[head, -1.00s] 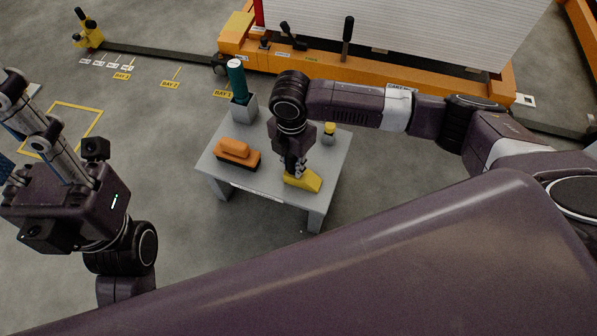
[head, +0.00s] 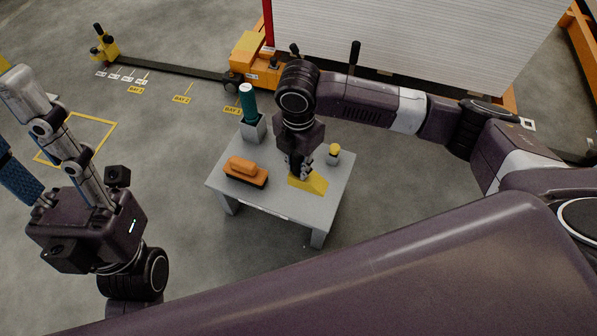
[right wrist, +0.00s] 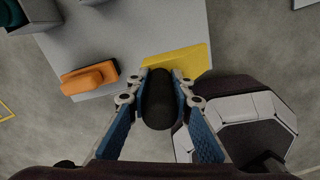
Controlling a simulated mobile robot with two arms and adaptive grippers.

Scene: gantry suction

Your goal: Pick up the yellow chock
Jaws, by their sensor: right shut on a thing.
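The yellow chock (head: 309,184) is a wedge over the front right part of the small grey table (head: 282,203). It also shows in the right wrist view (right wrist: 180,60). My right gripper (head: 298,172) points down and is shut on the chock. In the right wrist view, a dark rounded bar lies between its two blue-padded fingers (right wrist: 158,85) and hides part of the chock. The chock seems slightly above the tabletop, but the gap is hard to see. My left gripper (head: 30,135) is at the far left, its fingers apart and partly cut off by the frame edge.
An orange-handled block (head: 246,171) lies left of the chock. A green-topped bottle in a grey holder (head: 252,122) stands at the table's back left. A small yellow-capped item (head: 334,154) stands behind right. Beyond is an orange-framed rack with white panels (head: 400,40).

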